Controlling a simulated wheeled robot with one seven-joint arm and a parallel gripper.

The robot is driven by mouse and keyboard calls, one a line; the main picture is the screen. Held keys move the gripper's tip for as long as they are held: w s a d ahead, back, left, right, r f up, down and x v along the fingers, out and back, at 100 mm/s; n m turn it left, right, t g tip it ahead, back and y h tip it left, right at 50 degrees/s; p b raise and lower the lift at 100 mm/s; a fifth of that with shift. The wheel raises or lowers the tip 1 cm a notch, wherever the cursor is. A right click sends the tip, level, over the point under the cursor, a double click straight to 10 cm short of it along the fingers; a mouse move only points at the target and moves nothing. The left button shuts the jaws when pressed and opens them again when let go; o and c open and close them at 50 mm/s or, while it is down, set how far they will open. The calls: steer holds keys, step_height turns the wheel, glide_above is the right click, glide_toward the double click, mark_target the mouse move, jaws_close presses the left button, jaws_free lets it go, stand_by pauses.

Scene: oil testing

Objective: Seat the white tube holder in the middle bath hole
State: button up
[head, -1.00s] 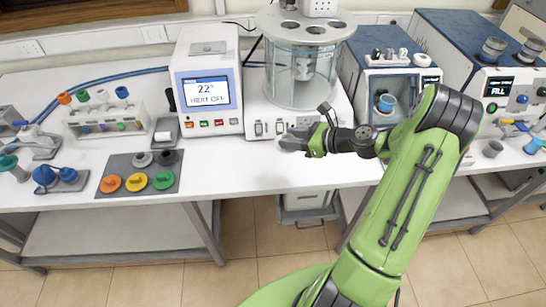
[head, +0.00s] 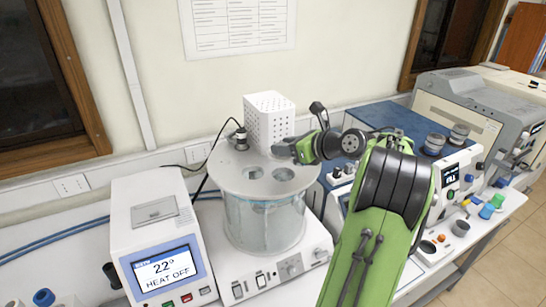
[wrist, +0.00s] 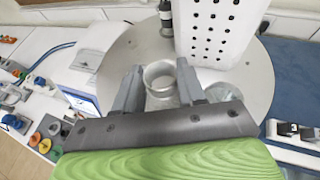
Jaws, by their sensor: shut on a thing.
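The bath (head: 264,228) is a clear glass jar with a grey round lid (head: 228,172). Two lid holes show in the head view, a left one (head: 252,172) and one right of it (head: 283,174); my gripper may hide another. My gripper (head: 284,150) is above the lid, in front of the perforated white block. In the wrist view its fingers (wrist: 158,88) are shut on the white tube holder (wrist: 160,72), a short round piece with an open top rim. Its lower end is hidden, so I cannot tell its height over the lid. Another hole (wrist: 222,92) shows right of the fingers.
The perforated white block (head: 268,118) stands at the lid's back. A dark probe with a cable (head: 241,138) stands to its left. A heater display box (head: 160,245) is left of the bath, and a blue-topped instrument (head: 400,120) is on the right.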

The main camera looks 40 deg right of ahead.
steer(key=shift+s+d+f, duration=0.1)
steer(key=shift+s+f, duration=0.15)
steer(key=shift+s, duration=0.2)
step_height(320, 180, down, 5)
steer(key=shift+b, duration=0.8)
steer(key=shift+p, duration=0.8)
steer(key=shift+f, duration=0.55)
steer(key=o, duration=0.8)
steer(key=shift+c, duration=0.2)
